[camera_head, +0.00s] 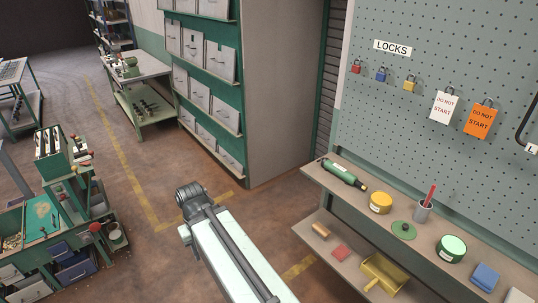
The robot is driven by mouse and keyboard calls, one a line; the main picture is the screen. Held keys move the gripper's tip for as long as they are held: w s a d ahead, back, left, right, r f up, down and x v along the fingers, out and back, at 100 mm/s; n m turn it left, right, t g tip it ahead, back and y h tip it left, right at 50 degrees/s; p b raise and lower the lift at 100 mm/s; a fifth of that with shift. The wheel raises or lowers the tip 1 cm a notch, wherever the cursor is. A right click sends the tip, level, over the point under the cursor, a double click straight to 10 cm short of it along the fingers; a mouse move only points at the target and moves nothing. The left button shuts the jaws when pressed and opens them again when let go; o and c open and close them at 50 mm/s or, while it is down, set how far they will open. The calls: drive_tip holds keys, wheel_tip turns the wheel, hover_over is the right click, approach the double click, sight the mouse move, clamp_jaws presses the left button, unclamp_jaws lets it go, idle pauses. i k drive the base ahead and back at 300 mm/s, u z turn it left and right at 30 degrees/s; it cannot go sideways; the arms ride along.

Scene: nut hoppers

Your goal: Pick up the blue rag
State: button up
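A folded blue rag (486,277) lies on the upper shelf board (419,237) under the pegboard, at the lower right. It is right of a green-lidded tin, and nothing covers it. My pale arm link runs up from the bottom edge to a dark joint left of the shelf, well apart from the rag. My gripper is not visible.
A yellow scoop (384,274) lies on the lower board. A hopper cabinet (281,85) stands behind.

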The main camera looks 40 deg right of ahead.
sight(484, 277)
drive_tip(key=z, duration=2.5)
drive_tip(key=k, duration=1.35)
drive_tip(key=z, duration=0.3)
drive_tip(key=i, duration=1)
drive_tip(key=z, duration=0.1)
